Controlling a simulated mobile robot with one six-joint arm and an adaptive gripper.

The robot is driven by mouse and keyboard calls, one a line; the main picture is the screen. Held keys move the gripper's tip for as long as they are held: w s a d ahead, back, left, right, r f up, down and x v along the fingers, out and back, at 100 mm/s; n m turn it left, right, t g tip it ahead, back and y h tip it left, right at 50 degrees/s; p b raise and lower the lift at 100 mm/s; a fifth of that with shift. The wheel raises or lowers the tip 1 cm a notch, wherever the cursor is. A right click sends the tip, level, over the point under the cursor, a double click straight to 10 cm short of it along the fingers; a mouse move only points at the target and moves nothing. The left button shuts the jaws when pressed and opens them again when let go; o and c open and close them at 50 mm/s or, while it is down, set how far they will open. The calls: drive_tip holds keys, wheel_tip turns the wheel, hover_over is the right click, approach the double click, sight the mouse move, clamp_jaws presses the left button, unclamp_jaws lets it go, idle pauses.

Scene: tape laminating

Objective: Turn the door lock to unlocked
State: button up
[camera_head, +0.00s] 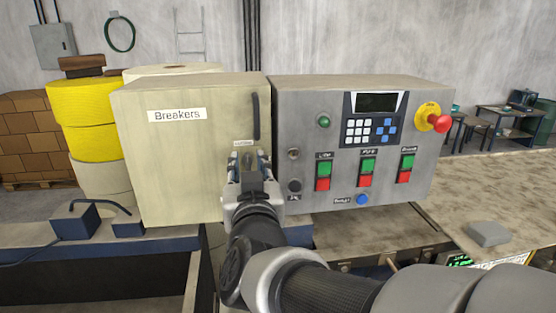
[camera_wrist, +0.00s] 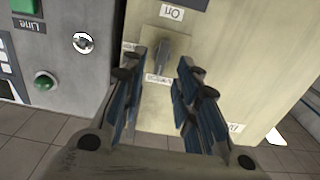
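A cream cabinet labelled "Breakers" (camera_head: 180,160) stands left of a grey control panel. In the wrist view a small grey knob (camera_wrist: 176,46) sits on a pale plate on the cabinet front, with an "On" label (camera_wrist: 171,12) near it and other labels partly hidden. The knob also shows in the head view (camera_head: 248,161). I take it for the door lock; its marked position is not clear. My gripper (camera_head: 248,175) is in front of this plate. In the wrist view its blue-padded fingers (camera_wrist: 160,88) are apart on either side of the knob, with gaps visible.
The grey control panel (camera_head: 335,170) adjoins the cabinet on the right, with several buttons, a screen and a red emergency button (camera_head: 438,122). A black handle (camera_head: 256,116) stands out above my gripper. A silver round switch (camera_wrist: 82,43) is left of the fingers in the wrist view.

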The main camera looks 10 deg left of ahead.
drive_tip(key=shift+x, duration=1.35)
drive_tip(key=shift+c, duration=0.3)
clamp_jaws()
